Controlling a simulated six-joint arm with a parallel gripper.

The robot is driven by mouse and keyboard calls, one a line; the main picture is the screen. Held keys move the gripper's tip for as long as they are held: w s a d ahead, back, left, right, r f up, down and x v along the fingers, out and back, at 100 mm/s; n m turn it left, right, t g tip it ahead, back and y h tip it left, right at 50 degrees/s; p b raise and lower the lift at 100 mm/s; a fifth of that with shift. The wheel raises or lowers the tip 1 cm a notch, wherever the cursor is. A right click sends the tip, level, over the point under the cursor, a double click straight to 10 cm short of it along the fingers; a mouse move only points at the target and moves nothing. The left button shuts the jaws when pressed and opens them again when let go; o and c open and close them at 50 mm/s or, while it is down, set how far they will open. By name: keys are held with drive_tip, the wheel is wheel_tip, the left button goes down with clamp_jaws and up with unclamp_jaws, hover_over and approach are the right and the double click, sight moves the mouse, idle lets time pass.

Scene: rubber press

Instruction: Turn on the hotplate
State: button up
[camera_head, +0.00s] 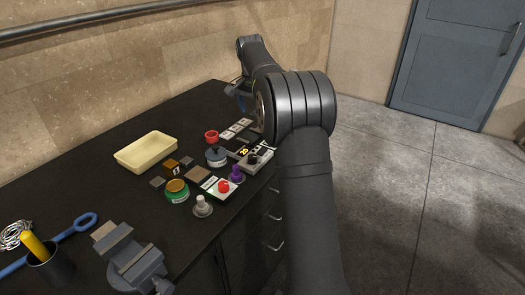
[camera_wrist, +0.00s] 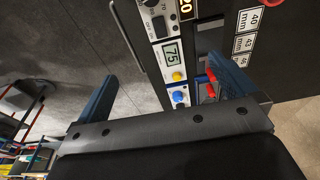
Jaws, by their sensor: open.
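I cannot tell for certain which unit is the hotplate. In the wrist view a pale control box (camera_wrist: 173,62) has a display reading 75, a yellow knob (camera_wrist: 179,76) and a blue knob (camera_wrist: 179,97). A red lever (camera_wrist: 211,82) stands beside it, close to the right finger. My gripper (camera_wrist: 160,68) is open, its two blue fingers wide apart, with the box between or beyond them; nothing is held. In the head view my gripper (camera_head: 236,90) is partly hidden at the bench's far end. A grey box with orange digits (camera_head: 245,153) lies partly behind my arm.
In the head view the dark bench (camera_head: 80,170) carries a cream tray (camera_head: 146,151), a red cup (camera_head: 211,136), a red button on a plate (camera_head: 223,187), a purple knob (camera_head: 236,173) and a vise (camera_head: 136,260). Number labels (camera_wrist: 245,40) lie at right in the wrist view.

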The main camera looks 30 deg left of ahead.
drive_tip(key=shift+s+r, duration=0.15)
drive_tip(key=shift+r, duration=0.6)
